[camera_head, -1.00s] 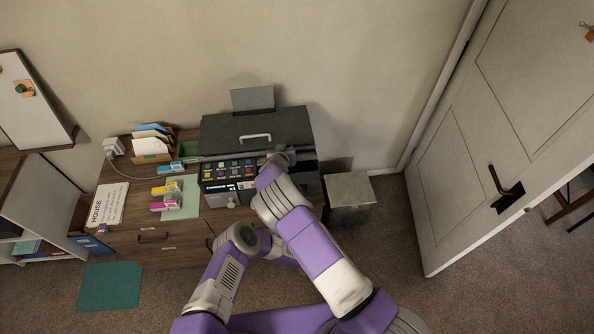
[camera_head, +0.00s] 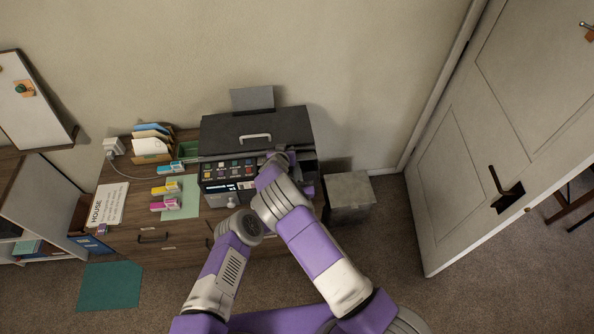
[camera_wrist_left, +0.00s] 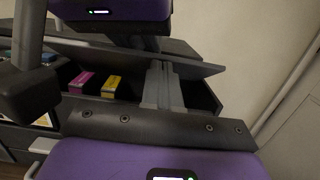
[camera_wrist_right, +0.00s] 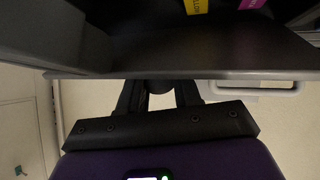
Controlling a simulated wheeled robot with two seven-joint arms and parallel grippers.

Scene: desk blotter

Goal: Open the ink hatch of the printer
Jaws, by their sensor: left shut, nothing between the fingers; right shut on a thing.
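The printer (camera_head: 257,125) stands on the desk, its ink hatch at the front right. In the left wrist view the dark hatch panel (camera_wrist_left: 190,66) is raised at a tilt, with magenta (camera_wrist_left: 81,82) and yellow (camera_wrist_left: 111,86) cartridges below it. My left gripper (camera_wrist_left: 161,68) is shut and empty, its fingers at the opening beside the yellow cartridge, under the panel. In the head view it (camera_head: 305,178) is mostly hidden by my right arm. My right gripper (camera_wrist_right: 160,86) is shut on the hatch edge; in the head view it (camera_head: 283,157) is above the front right of the printer.
Loose cartridges (camera_head: 165,188) lie on a green sheet (camera_head: 182,207) left of the printer, near a paper holder (camera_head: 151,146). A grey bin (camera_head: 348,191) stands right of the desk. A door (camera_head: 500,150) stands farther right, with bare floor before it.

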